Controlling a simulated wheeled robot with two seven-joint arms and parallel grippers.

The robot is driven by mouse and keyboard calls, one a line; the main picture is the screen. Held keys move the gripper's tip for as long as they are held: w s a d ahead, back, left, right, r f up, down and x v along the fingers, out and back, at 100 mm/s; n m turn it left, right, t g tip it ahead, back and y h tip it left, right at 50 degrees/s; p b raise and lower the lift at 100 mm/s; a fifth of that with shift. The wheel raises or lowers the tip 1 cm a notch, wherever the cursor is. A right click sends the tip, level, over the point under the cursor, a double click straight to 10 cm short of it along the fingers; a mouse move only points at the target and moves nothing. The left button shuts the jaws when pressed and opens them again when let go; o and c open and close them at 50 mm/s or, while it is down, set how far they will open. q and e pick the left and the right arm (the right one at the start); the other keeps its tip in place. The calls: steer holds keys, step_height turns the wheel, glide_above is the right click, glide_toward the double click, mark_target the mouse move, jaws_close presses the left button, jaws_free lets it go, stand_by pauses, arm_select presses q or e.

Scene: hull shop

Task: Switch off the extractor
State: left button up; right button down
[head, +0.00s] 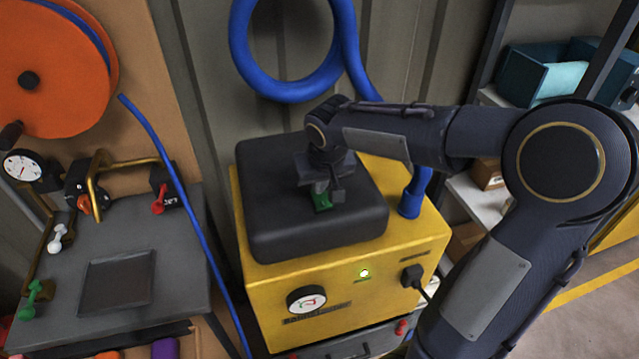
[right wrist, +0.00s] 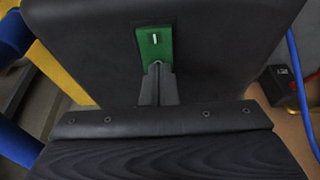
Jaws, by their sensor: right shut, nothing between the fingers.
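The extractor (head: 262,283) is a yellow box with a black padded top (head: 270,220), in the middle of the head view. A green switch (head: 322,204) sits on the black top. In the right wrist view the green switch (right wrist: 154,50) shows a white bar mark. My right gripper (head: 330,192) points down at the switch, shut and empty. In the right wrist view its fingertips (right wrist: 157,68) overlap the near end of the switch; I cannot tell whether they touch it. My left gripper is not in view.
A blue hose (head: 409,195) joins the extractor's right side. A gauge (head: 307,299) and a black plug (head: 412,276) are on its front. A grey bench (head: 165,270) with valves and a tray stands left. Shelves (head: 470,200) with bins stand right.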

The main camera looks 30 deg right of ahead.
steer(key=shift+f, duration=0.25)
steer(key=shift+w+r+p, duration=0.1)
steer(key=shift+p, duration=0.3)
steer(key=shift+g+p, duration=0.3)
steer(key=shift+p, duration=0.05)
steer(key=shift+f, duration=0.35)
